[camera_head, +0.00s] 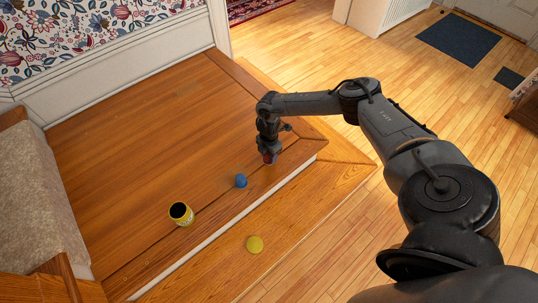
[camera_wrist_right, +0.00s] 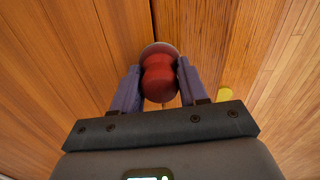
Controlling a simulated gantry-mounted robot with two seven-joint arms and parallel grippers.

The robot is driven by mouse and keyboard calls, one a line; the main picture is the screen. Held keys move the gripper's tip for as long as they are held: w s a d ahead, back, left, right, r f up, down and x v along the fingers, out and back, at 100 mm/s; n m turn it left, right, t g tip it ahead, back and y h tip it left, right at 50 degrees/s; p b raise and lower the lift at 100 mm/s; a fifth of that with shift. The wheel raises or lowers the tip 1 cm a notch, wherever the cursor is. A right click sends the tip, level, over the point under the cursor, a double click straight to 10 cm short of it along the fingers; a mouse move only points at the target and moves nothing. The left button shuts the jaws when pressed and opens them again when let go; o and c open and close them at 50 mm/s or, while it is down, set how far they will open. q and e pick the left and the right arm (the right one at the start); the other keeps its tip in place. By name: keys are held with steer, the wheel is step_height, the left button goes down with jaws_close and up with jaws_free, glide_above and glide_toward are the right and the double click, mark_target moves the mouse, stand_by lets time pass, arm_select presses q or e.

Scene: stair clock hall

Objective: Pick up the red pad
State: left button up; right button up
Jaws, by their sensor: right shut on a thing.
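The red pad (camera_wrist_right: 158,79), a rounded, waisted red piece with a greyish rim at its far end, sits between the two fingers of my right gripper (camera_wrist_right: 157,84). The fingers touch it on both sides. In the head view my right gripper (camera_head: 268,152) points down over the upper wooden platform near its edge, and only a little of the red pad (camera_head: 268,158) shows below it. I cannot tell whether the pad is clear of the wood. My left gripper is not in view.
A blue piece (camera_head: 241,181) and a yellow-and-black cup-like piece (camera_head: 181,213) stand on the upper platform (camera_head: 140,120). A flat yellow disc (camera_head: 255,244) lies on the lower step (camera_head: 220,268). A carpeted stair (camera_head: 35,190) is at the left.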

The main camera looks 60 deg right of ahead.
step_height(320, 180, up, 3)
steer(key=shift+p, duration=0.95)
steer(key=s+r+p, duration=0.2)
steer(key=shift+s+a+r+p, duration=0.15)
steer(key=shift+a+r+p, duration=0.05)
steer(key=shift+a+p, duration=0.1)
steer(key=s+a+r+p, duration=0.2)
steer(key=s+r+p, duration=0.2)
steer(key=s, duration=0.5)
steer(key=shift+a+r+p, duration=0.2)
steer(key=shift+r+p, duration=0.15)
steer(key=shift+p, duration=0.2)
steer(key=o, duration=0.3)
steer(key=shift+c, duration=0.9)
